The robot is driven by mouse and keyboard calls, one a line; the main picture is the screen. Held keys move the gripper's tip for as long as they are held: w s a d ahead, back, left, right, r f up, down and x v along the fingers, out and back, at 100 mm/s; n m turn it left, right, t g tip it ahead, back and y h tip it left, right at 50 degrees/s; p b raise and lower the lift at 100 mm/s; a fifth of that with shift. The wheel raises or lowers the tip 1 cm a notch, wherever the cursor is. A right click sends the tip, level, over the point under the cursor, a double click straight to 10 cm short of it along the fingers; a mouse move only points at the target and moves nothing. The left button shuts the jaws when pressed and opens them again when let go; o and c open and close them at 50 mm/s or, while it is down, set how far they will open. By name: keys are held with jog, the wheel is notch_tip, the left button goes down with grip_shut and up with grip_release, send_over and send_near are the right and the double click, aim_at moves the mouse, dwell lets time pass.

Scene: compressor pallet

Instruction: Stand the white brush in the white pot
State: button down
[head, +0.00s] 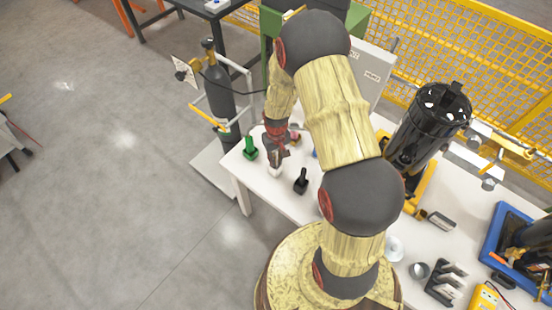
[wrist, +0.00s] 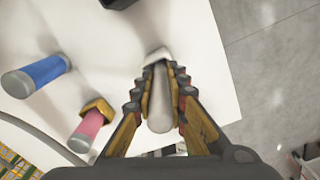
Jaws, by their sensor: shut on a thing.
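The white brush (wrist: 160,98) is between the fingers of my gripper (wrist: 160,92) in the wrist view. My gripper is shut on its handle, and its pale head is at the far end, over the table. In the head view my gripper (head: 278,154) is at the table's left part, with the white brush (head: 274,171) under it. Whether the brush touches the table is unclear. A small white round thing (head: 394,248), perhaps the white pot, is on the table beside my arm's base, partly hidden by my arm. It is not in the wrist view.
A green brush (head: 250,147) and a black brush (head: 301,181) stand either side of my gripper. A pink-handled brush (wrist: 90,124) and a blue handle (wrist: 37,75) are close by. A grey cup (head: 418,271), black compressor tank (head: 430,125) and blue tray (head: 492,240) are farther right.

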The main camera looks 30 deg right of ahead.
jog(key=shift+f, duration=0.25)
jog(key=c, duration=1.7)
grip_release()
notch_tip(320, 180, up, 12)
jog(key=shift+r, duration=0.1)
